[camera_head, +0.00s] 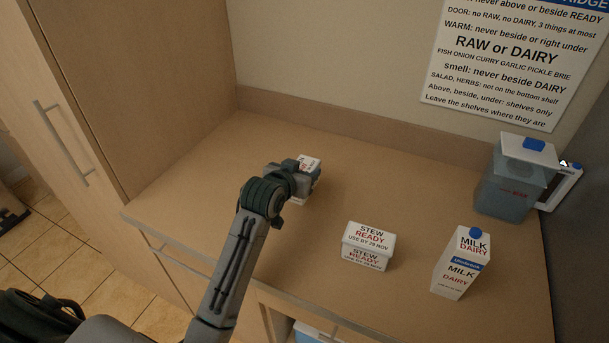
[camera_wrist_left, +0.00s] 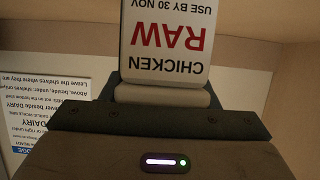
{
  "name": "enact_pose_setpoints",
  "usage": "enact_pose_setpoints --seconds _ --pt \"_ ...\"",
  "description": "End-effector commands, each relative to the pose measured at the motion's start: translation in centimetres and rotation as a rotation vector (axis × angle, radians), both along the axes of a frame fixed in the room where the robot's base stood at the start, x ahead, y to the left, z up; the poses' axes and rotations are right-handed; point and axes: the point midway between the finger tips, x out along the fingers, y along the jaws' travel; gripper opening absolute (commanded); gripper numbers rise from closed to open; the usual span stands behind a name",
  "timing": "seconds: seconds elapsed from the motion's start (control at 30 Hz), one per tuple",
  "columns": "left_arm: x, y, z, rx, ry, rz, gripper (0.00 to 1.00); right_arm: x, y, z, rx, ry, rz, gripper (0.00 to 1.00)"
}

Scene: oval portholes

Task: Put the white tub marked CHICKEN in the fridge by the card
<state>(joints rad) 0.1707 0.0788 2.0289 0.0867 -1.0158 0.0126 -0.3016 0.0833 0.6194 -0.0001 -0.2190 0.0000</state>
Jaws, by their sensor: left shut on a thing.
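The white tub marked CHICKEN (camera_head: 311,164) is mostly hidden behind my left gripper (camera_head: 299,181) in the head view, near the back left of the counter. In the left wrist view the tub (camera_wrist_left: 166,42) shows its label, upside down: CHICKEN, RAW in red, USE BY 30 NOV. My left gripper is shut on the tub. I cannot tell whether its base touches the counter. The card (camera_head: 520,60) is on the back wall at the upper right, and part of it shows in the left wrist view (camera_wrist_left: 45,115). My right gripper and the fridge interior are not in view.
A white STEW READY tub (camera_head: 368,246) stands mid-counter. A MILK DAIRY carton (camera_head: 461,264) stands to its right. A blue-grey jug (camera_head: 514,185) with a white lid is at the right back. The counter (camera_head: 390,180) is clear behind the stew. A tall wooden cabinet (camera_head: 150,80) bounds the left.

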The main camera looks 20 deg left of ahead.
Motion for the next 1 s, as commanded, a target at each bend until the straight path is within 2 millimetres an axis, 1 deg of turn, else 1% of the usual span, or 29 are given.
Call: enact_pose_setpoints --seconds 0.1,0.23,0.37,0.73,0.77,0.8,0.87,1.0 --pt "1.1 -0.3 0.1 -0.001 -0.001 -0.001 0.22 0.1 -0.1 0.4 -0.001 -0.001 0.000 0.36" --pt "1.0 -0.2 -2.1 0.001 0.005 0.000 0.22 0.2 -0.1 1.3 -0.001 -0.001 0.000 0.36" --pt "1.1 -0.2 -3.4 0.001 0.001 0.000 0.22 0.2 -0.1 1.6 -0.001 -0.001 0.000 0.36" --pt "1.0 -0.2 -3.8 0.001 -0.001 0.000 0.22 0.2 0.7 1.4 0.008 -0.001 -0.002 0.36" --pt "1.0 -0.2 -4.0 0.001 0.001 0.000 0.56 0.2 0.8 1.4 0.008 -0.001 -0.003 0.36" --pt "1.0 -0.2 -3.9 0.001 0.001 0.000 0.64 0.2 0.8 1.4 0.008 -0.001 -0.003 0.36" --pt "1.0 -0.2 -3.9 0.001 0.001 0.000 0.76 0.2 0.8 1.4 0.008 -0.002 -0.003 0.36" --pt "1.0 -0.2 -3.9 0.001 0.001 0.000 0.76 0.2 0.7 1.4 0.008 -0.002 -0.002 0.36"
